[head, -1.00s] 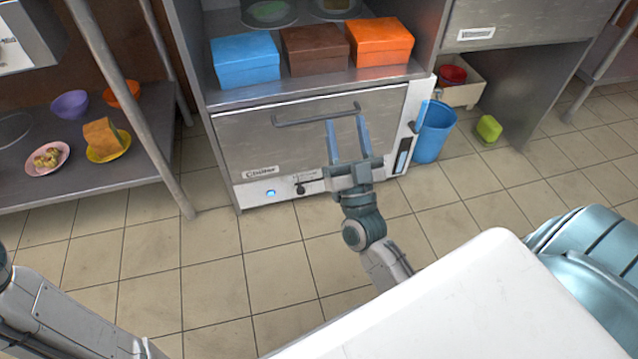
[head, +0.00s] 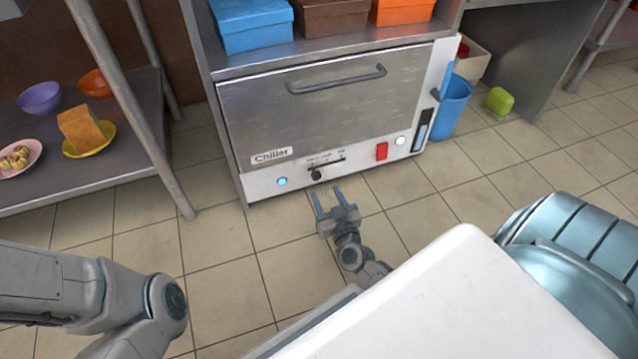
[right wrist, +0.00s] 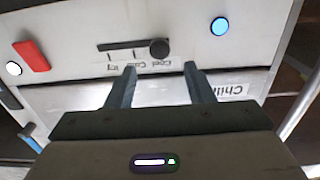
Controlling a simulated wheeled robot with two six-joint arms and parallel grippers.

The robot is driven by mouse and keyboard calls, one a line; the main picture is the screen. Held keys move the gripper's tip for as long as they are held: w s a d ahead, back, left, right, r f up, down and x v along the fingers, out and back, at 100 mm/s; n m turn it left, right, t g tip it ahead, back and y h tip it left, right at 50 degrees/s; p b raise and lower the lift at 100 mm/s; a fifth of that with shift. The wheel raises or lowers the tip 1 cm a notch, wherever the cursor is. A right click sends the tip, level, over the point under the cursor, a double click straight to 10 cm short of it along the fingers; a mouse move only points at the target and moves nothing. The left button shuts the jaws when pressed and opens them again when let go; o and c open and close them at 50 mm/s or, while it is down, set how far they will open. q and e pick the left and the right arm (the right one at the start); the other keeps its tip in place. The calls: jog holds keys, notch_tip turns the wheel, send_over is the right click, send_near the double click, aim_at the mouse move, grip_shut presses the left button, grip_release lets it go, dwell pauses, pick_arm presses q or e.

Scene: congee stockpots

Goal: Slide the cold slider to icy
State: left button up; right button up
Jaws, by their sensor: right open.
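The cold slider's dark round knob (head: 316,175) is on the white lower panel of the chiller (head: 325,105), at the left end of its short dark slot (head: 333,162). In the right wrist view, which is upside down, the knob (right wrist: 159,49) sits at the slot's right end, by the label that appears to read Cool; the Icy label is at the other end. My right gripper (head: 325,190) is open and empty, just in front of and below the knob, apparently not touching it. In the wrist view its fingertips (right wrist: 160,67) straddle the knob's line. My left gripper is out of view.
On the same panel are a blue light (head: 281,182), a red switch (head: 381,151) and a round white button (head: 400,141). The door handle (head: 338,80) sticks out above. A blue bin (head: 452,108) stands to the right. The floor in front is clear.

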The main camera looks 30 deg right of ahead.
aim_at(317, 177)
jog(key=b+x, duration=0.1)
jog(key=x, duration=0.5)
jog(key=shift+d, duration=0.1)
jog(key=shift+c, duration=0.5)
